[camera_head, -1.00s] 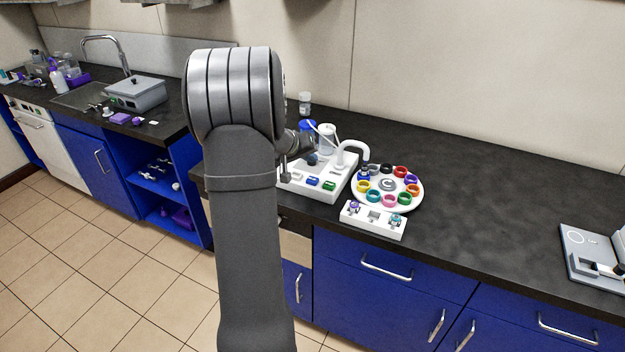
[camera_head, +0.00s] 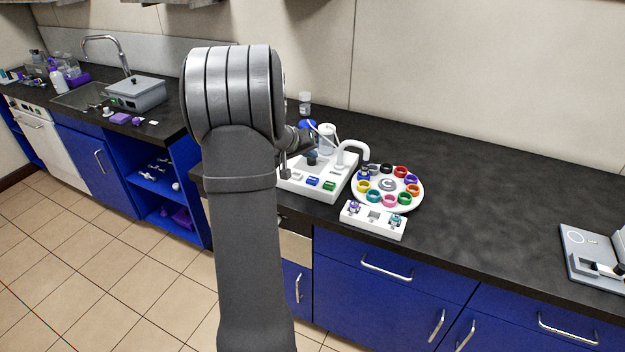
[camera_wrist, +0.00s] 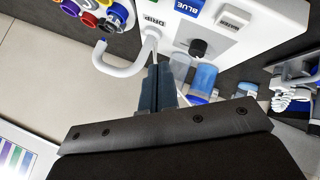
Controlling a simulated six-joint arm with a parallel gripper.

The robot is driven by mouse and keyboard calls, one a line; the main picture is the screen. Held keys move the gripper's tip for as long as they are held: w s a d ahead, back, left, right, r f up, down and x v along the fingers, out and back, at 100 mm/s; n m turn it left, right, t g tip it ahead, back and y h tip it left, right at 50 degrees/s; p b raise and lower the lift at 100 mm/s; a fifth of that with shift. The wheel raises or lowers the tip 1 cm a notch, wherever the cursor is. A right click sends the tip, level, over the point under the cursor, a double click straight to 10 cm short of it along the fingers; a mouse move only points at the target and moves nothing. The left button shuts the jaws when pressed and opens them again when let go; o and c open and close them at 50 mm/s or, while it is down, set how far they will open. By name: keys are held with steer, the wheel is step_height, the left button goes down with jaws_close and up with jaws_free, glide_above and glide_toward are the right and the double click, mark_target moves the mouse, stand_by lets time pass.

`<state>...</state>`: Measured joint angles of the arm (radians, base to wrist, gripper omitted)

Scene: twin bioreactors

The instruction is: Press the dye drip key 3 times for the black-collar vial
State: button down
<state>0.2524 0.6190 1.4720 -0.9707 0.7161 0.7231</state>
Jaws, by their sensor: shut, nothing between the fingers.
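The white dye unit (camera_head: 292,186) stands on the counter, with a green key (camera_head: 329,186), a blue key (camera_head: 312,181) and a white curved spout (camera_head: 357,147). In the wrist view a key labelled DRIP (camera_wrist: 152,20) and a key labelled BLUE (camera_wrist: 188,6) show at the top. A round white carousel (camera_head: 415,201) of coloured-collar vials stands right of the unit; a black collar (camera_head: 387,169) is at its back. My gripper (camera_wrist: 157,68) is shut and empty, with its tips toward the unit. Whether the tips touch anything is unclear. In the head view my arm hides much of it.
A white rack (camera_head: 373,222) with small vials sits in front of the carousel. A black knob (camera_wrist: 197,47) and clear and blue bottles (camera_wrist: 201,80) lie close to my fingers in the wrist view. The counter right of the carousel is free up to a grey device (camera_head: 590,255).

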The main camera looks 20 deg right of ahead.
mark_target(310, 181)
step_height(310, 181, up, 3)
steer(key=shift+f, duration=0.15)
steer(key=shift+f, duration=4.4)
steer(key=shift+f, duration=0.45)
steer(key=shift+f, duration=0.4)
steer(key=shift+r, duration=0.85)
